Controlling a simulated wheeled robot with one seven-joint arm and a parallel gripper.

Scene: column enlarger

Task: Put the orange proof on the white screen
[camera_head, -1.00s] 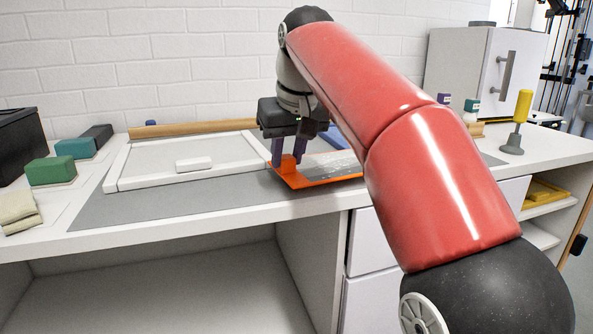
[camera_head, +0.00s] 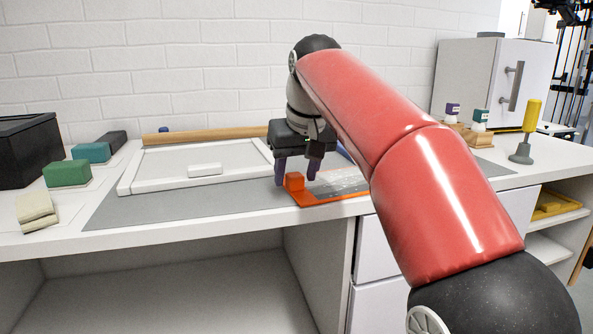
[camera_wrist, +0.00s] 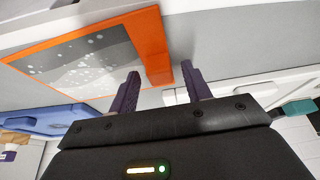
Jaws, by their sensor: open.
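The orange proof (camera_head: 322,200) is an orange-edged sheet with a grey, white-speckled picture and a raised orange block at its left end. It lies on the counter right of the white screen (camera_head: 128,186), which I take to be the flat white-framed panel with a small white bar at its front. My gripper (camera_head: 297,182) is open and low over the proof's left end. In the wrist view the proof (camera_wrist: 80,58) lies flat beyond my gripper (camera_wrist: 160,80), the block's near end appearing between the two purple fingers, with gaps. Contact cannot be told.
A wooden roller (camera_head: 215,133) lies behind the screen. A yellow-handled tool (camera_head: 530,120) stands at right. A blue tray (camera_wrist: 50,120) is near the proof.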

